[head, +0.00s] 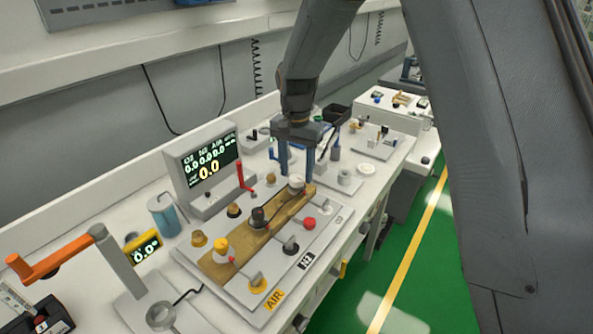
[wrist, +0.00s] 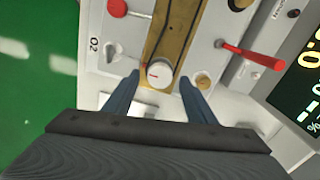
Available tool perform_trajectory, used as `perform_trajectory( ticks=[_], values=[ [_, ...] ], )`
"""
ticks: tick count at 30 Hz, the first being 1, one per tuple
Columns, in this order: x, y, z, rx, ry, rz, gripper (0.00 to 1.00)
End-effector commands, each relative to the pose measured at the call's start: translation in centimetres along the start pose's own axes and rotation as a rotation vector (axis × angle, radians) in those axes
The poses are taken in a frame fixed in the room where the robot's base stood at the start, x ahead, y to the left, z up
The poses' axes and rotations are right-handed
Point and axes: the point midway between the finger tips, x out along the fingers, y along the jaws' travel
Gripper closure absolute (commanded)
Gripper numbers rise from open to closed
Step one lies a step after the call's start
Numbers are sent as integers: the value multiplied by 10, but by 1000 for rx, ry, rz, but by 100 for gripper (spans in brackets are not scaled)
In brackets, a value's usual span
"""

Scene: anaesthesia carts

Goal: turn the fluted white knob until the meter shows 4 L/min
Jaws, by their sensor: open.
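The fluted white knob (head: 296,184) stands at the far end of a brown wooden strip (head: 240,243) on the cart-top panel. It also shows in the wrist view (wrist: 159,74), with a short red mark on its top and an O2 label beside it. My gripper (head: 295,172) points down over the knob with its fingers apart. In the wrist view (wrist: 159,79) one finger is on each side of the knob, with visible gaps; contact is not seen. The meter (head: 208,162) shows small 0.0 readings and a large yellow 0.0.
A dark knob (head: 258,217) and a yellow-and-white knob (head: 221,247) stand on the same strip. A red lever (head: 243,178) rises near the meter. Red, black and yellow valves line the panel's front side. An orange-handled lever (head: 55,257) stands at left.

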Motion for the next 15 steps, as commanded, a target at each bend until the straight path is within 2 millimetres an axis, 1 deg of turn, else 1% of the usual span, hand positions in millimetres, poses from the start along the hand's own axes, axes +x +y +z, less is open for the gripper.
perform_trajectory(
  ticks=[3,5,13,14,15],
  values=[
    [10,1,0,0,-1,1,49],
    [12,0,0,0,0,0,49],
    [14,0,0,-1,1,-1,49],
    [14,0,0,-1,1,-1,52],
    [14,0,0,-1,1,-1,59]
  ],
)
